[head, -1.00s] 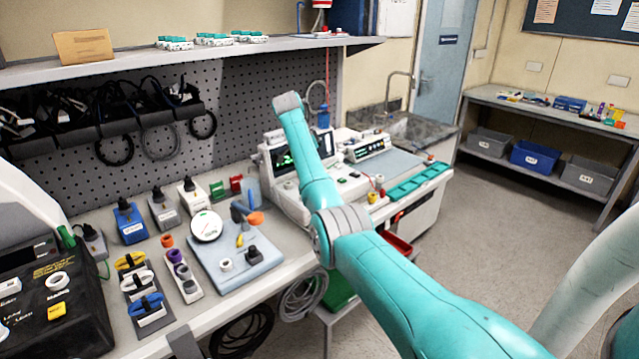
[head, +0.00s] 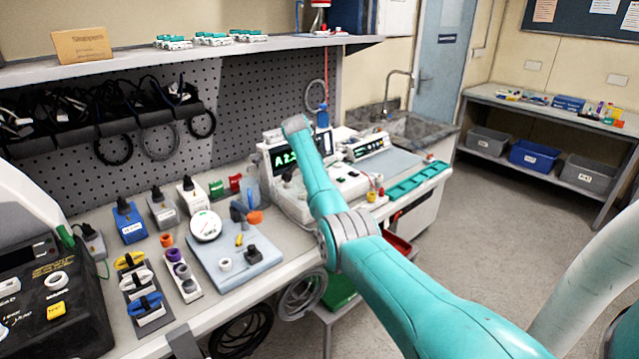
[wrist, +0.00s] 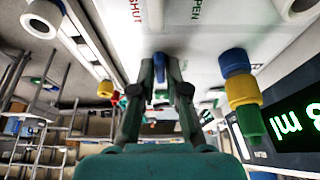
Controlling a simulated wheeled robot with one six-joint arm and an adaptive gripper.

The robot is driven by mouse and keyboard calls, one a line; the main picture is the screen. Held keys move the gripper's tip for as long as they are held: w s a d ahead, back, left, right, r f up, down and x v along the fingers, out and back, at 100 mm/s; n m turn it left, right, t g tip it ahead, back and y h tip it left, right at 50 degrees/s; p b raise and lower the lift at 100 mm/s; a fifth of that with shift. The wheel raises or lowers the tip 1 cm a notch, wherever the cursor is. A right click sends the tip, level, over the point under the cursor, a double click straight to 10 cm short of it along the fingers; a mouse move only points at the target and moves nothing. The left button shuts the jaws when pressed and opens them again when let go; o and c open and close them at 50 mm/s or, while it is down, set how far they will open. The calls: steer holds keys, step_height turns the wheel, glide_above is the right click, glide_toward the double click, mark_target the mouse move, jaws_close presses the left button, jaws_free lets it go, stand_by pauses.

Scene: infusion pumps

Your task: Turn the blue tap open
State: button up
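The blue tap (wrist: 159,68) shows at the upper middle of the wrist view, against a white panel (wrist: 205,45) with the words SHUT and OPEN on it. My gripper (wrist: 160,72) is open, with one finger on each side of the tap. I see a gap beside the tap, and I cannot tell whether either finger touches it. The head view does not show the tap or my gripper clearly; my arm covers part of the pump unit (head: 350,187) there.
A blue, yellow and green stacked knob (wrist: 241,92) stands right of my gripper in the wrist view, beside a green-lit display (wrist: 300,125). A board with a round gauge (head: 205,226) lies left of the pump unit. A teal tray (head: 415,183) lies to its right.

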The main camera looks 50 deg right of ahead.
steer(key=shift+n, duration=0.3)
jaws_close()
steer(key=n, duration=0.1)
steer(key=n+t, duration=0.1)
steer(key=n, duration=0.1)
steer(key=n+t, duration=0.1)
steer(key=shift+s, duration=0.25)
steer(key=n+t, duration=0.1)
steer(key=n, duration=0.4)
steer(key=shift+s+d+t+y, duration=0.1)
steer(key=shift+s+t+y, duration=0.05)
steer(key=shift+t+y, duration=0.2)
steer(key=o, duration=0.7)
jaws_free()
